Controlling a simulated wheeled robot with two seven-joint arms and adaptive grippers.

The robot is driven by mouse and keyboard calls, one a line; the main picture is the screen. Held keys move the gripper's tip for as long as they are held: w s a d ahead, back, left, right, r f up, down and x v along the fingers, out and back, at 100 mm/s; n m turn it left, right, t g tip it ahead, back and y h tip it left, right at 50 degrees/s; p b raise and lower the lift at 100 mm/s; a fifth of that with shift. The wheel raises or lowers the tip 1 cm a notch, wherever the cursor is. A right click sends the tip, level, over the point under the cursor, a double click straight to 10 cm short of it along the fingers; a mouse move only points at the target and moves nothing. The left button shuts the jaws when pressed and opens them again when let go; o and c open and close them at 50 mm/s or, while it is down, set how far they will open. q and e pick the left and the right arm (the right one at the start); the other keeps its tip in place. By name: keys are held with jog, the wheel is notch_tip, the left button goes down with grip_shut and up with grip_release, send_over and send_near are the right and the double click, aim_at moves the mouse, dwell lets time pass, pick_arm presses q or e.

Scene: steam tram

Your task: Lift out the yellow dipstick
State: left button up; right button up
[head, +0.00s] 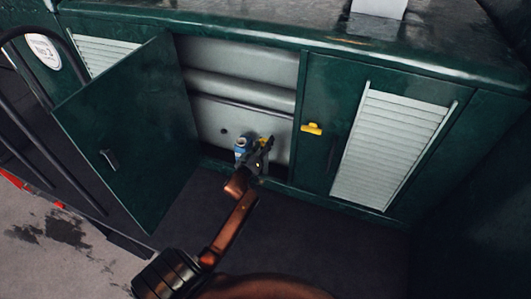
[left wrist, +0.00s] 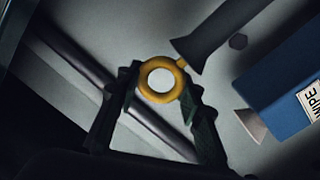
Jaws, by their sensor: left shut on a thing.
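The yellow dipstick shows in the left wrist view as a yellow ring handle (left wrist: 163,98) with a short stem at its upper right. The stem meets the flared end of a dark tube (left wrist: 218,36); the rest of the dipstick is hidden. My left gripper (left wrist: 158,84) has its two dark fingers on either side of the ring and is shut on it. In the head view my left gripper (head: 259,153) is low in the open cabinet, with a bit of yellow showing beside it. My right gripper is not in view.
A blue box (left wrist: 285,85) with a white label reading "WIPE" is close to the right of the tube. The green cabinet door (head: 130,130) stands open on the left. The right door (head: 330,95) is closed, with a yellow latch (head: 312,128) and a white louvre.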

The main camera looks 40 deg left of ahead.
pick_arm(q)
grip_shut()
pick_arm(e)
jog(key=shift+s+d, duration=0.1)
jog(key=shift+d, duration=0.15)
pick_arm(q)
jog(key=shift+r, duration=0.15)
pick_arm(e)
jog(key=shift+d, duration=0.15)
pick_arm(q)
notch_tip(320, 180, up, 28)
jog(key=b, duration=0.2)
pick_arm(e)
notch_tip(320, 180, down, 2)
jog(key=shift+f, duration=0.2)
